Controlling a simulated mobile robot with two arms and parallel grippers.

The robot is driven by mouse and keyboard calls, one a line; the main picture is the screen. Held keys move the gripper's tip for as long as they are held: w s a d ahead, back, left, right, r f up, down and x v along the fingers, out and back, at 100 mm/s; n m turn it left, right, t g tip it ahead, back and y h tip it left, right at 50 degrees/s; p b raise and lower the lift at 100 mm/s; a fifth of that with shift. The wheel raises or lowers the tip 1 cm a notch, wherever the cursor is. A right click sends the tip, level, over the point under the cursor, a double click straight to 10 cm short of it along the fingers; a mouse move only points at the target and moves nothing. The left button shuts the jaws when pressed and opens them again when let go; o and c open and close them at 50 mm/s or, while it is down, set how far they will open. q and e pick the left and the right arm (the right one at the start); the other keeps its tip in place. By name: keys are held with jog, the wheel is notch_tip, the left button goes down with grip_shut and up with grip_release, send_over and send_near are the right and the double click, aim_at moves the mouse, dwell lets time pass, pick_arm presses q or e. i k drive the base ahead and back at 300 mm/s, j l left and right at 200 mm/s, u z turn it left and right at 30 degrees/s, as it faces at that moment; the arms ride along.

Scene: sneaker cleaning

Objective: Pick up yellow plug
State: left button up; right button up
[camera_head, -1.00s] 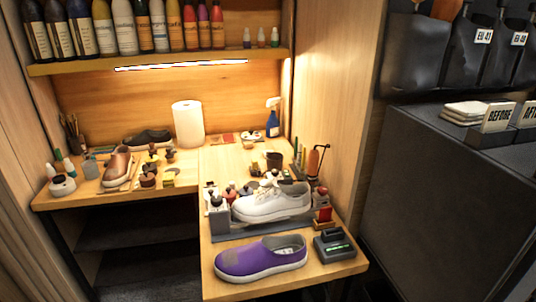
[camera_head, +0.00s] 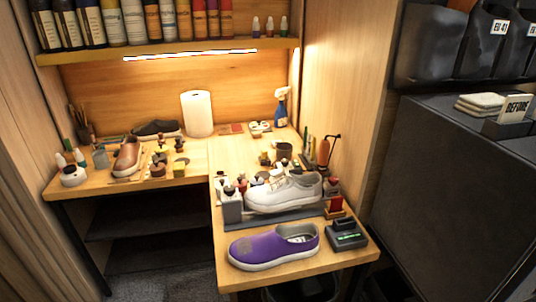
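No thing in the head view is clearly a yellow plug. A small dull-yellow block (camera_head: 180,171) sits among little brushes and pots on the left part of the L-shaped bench (camera_head: 236,160). It is too small to tell whether it is the plug. Neither of my grippers is in view.
A purple shoe (camera_head: 272,247) lies at the bench's front, beside a dark device with a green display (camera_head: 346,238). A white sneaker (camera_head: 285,194) stands behind it, amid small bottles. A brown shoe (camera_head: 127,157), paper roll (camera_head: 197,114) and blue spray bottle (camera_head: 281,108) stand farther back.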

aim_at(264, 152)
jog(key=z, duration=0.4)
jog(key=i+j+z, duration=0.1)
jog(key=j+z, duration=0.3)
jog(key=i+j+z, duration=0.1)
jog(key=j+z, duration=0.55)
jog(key=z, duration=0.2)
jog(key=j+z, duration=0.4)
